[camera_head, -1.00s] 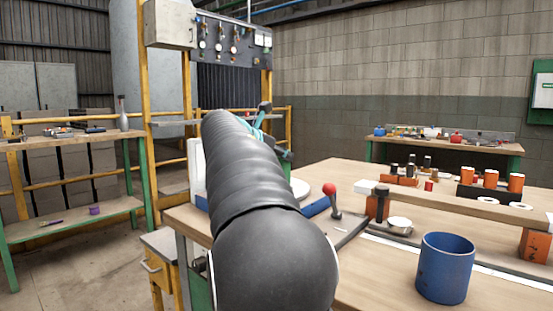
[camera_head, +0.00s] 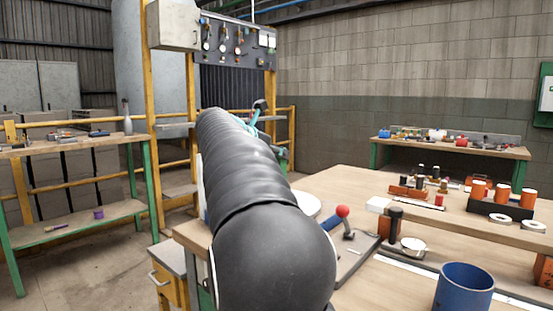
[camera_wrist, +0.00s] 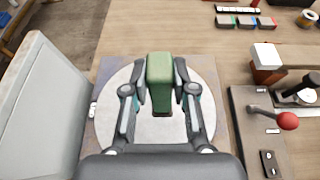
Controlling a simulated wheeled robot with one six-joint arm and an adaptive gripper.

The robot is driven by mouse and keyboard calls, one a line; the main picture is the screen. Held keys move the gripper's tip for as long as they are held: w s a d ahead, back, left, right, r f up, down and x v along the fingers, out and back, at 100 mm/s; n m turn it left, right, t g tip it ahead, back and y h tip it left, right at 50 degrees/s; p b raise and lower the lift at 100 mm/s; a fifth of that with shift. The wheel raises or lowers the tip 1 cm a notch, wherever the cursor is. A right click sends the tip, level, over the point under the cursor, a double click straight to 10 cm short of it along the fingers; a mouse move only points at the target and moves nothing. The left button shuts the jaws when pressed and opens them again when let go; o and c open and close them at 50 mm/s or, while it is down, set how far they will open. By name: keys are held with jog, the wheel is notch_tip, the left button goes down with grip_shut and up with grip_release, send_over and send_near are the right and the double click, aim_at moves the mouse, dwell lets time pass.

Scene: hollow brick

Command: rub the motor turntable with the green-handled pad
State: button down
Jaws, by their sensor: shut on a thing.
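In the wrist view, my gripper (camera_wrist: 160,90) is shut on the green handle of the pad (camera_wrist: 160,70). The handle stands between the two fingers. The pad's underside is hidden, so I cannot tell whether it touches the disc. The motor turntable (camera_wrist: 115,135), a pale round disc on a square base, lies below and around the gripper in that view. In the head view, only the right edge of the turntable (camera_head: 308,203) shows past my arm, and the gripper is mostly hidden behind it.
A red-knobbed lever (camera_head: 343,212) stands right of the turntable. A grey upright panel (camera_wrist: 45,100) is close on the left in the wrist view. A blue cup (camera_head: 463,288) is at the bench front. Orange cylinders (camera_head: 502,194) stand farther right.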

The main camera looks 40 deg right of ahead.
jog(key=shift+r, duration=1.6)
